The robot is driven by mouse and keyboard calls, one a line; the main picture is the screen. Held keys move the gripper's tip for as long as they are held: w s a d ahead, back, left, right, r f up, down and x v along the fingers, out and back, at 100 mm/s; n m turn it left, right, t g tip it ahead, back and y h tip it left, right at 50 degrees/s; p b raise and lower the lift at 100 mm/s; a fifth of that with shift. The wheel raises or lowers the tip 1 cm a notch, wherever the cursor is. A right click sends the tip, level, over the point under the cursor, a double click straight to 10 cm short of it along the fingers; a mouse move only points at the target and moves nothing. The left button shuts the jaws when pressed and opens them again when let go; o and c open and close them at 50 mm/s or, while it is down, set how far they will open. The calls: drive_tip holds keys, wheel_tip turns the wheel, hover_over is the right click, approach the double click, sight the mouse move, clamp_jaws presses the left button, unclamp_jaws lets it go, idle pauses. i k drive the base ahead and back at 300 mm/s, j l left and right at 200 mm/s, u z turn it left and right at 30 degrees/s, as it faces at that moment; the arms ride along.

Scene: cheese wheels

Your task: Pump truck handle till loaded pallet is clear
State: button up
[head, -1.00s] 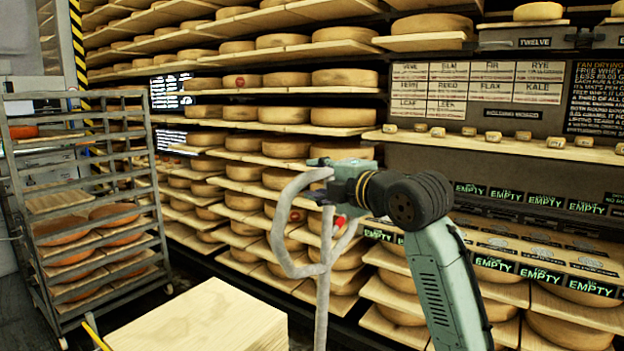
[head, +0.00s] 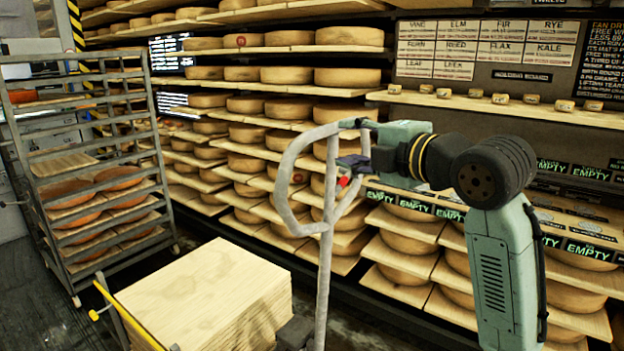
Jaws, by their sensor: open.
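The truck handle is a pale grey loop (head: 286,190) on an upright shaft, right of the stack of boards. My gripper (head: 352,162) is open at the loop's upper right side. Its fingers overlap the bar there, and I cannot tell whether they touch it. A small red part shows just below the fingers. The load is a neat stack of pale wooden boards (head: 200,290) at the lower middle. The pallet under it and the truck's forks are out of view or hidden.
A grey metal rack (head: 150,130) with orange cheese wheels stands at left. A yellow-ended bar (head: 104,292) stands at the stack's left side. Shelves of cheese wheels (head: 348,77) fill the back and right. Dark floor (head: 190,240) shows between rack and stack.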

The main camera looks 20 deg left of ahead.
sight(330, 216)
drive_tip(key=i+j+z, duration=0.1)
drive_tip(key=j+z, duration=0.9)
